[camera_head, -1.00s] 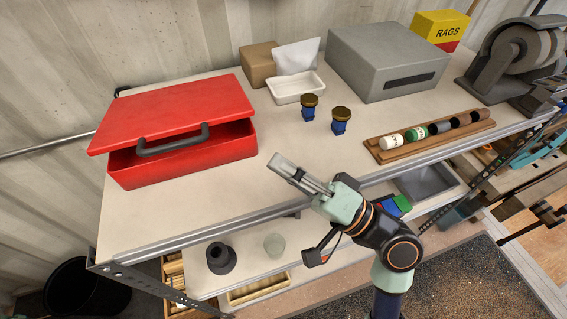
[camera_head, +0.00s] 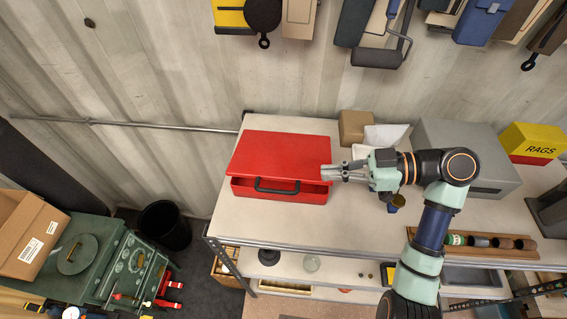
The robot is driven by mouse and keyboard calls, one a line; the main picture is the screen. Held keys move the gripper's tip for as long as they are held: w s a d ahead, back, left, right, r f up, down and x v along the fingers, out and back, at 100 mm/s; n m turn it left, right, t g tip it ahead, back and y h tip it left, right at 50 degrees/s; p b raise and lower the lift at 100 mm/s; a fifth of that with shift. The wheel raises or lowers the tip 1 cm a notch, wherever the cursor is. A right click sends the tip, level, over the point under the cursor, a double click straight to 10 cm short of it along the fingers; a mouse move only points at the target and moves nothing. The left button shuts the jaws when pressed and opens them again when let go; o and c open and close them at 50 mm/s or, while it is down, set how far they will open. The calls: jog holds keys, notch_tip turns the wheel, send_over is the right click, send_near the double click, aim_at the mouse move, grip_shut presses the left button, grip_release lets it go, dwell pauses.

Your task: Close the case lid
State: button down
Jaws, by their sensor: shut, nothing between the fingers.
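The red case (camera_head: 308,195) sits on the left part of the bench top, its black handle (camera_head: 277,187) toward the front. Its red lid (camera_head: 280,155) is lowered but not flush: a dark gap shows along the front, wider toward the right. My gripper (camera_head: 325,173) is shut and empty, pointing left at the lid's front right corner. Its fingertips overlap the lid's right edge in the picture; I cannot tell if they touch it. The lid's hinge side is hidden.
On the bench (camera_head: 350,225), a cardboard box (camera_head: 354,127), a grey metal box (camera_head: 440,140) and a yellow rags box (camera_head: 533,140) stand along the back. A wooden rack (camera_head: 480,250) lies at right. My arm hides part of the middle. Tools hang on the wall above.

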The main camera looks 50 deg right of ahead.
jog(key=p, duration=0.2)
send_over(286, 191)
notch_tip(286, 191, down, 2)
jog(key=shift+f, duration=0.15)
notch_tip(286, 191, down, 4)
jog(key=shift+r+p, duration=0.2)
jog(key=shift+p, duration=0.3)
jog(key=shift+f, duration=0.4)
jog(key=shift+f, duration=0.2)
jog(key=shift+n, duration=0.8)
jog(key=f+b, duration=0.1)
jog(key=b, duration=0.1)
jog(key=f+b, duration=0.2)
jog(key=b, duration=0.1)
jog(key=a+f+b, duration=0.1)
jog(key=f+b, duration=0.1)
jog(key=shift+s+b, duration=0.25)
jog(key=shift+b, duration=0.15)
jog(key=shift+f+n+h+b, duration=0.2)
jog(key=shift+n+h+b, duration=0.1)
jog(key=shift+b, duration=0.45)
